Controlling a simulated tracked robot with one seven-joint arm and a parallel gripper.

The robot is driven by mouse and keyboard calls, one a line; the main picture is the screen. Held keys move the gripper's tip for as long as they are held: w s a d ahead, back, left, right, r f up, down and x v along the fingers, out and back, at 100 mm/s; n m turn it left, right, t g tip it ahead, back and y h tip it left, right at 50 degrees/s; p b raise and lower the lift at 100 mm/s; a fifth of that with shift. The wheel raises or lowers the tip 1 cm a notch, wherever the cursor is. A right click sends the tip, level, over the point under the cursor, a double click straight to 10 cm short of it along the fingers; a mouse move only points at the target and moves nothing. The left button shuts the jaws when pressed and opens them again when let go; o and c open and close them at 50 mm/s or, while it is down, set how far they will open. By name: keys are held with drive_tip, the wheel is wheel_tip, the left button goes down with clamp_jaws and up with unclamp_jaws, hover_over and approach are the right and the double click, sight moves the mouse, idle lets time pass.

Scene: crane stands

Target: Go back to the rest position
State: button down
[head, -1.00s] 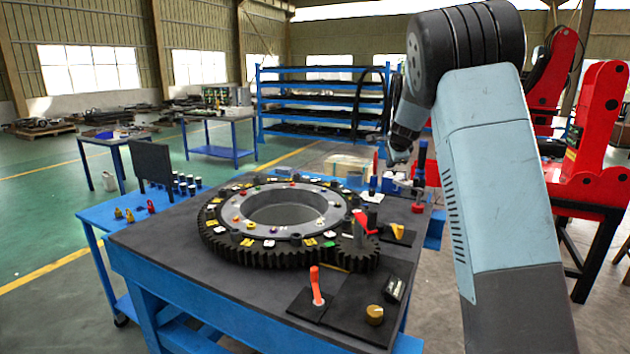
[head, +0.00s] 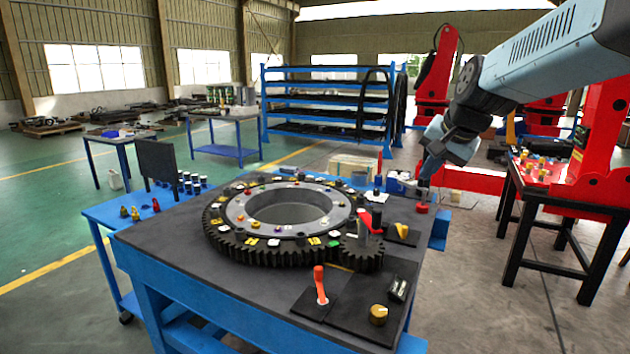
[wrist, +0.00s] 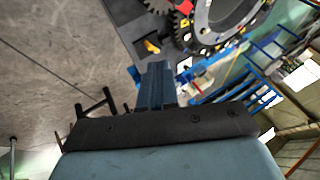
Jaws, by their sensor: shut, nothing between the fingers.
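My gripper (head: 424,184) is at the right back of the dark-topped workbench (head: 165,245), pointing down from my raised blue-grey arm. It is shut and empty, above the floor side of the bench edge, close to a small red button (head: 422,208). In the wrist view my gripper (wrist: 155,68) shows as a narrow blue-grey shape, with the bench corner and gear ring beyond it. The large gear ring (head: 225,215) lies flat on the bench, with a small gear (head: 362,258) meshed at its right.
An orange lever (head: 319,285) and a brass knob (head: 378,314) stand at the bench front. A yellow piece (head: 402,231) sits at the right. A black-legged table (head: 540,178) and red crane stands (head: 598,150) are to the right. Bare floor lies between them and the bench.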

drive_tip(key=s+f+n+h, duration=0.1)
drive_tip(key=s+f+n, duration=0.1)
drive_tip(key=s, duration=0.8)
drive_tip(key=s+f+n+g, duration=0.1)
drive_tip(key=s+f+n, duration=0.2)
drive_tip(key=s, duration=0.8)
drive_tip(key=shift+a+n+h, duration=0.4)
drive_tip(key=shift+n, duration=0.4)
drive_tip(key=c, duration=1.9)
unclamp_jaws()
drive_tip(key=shift+f, duration=0.1)
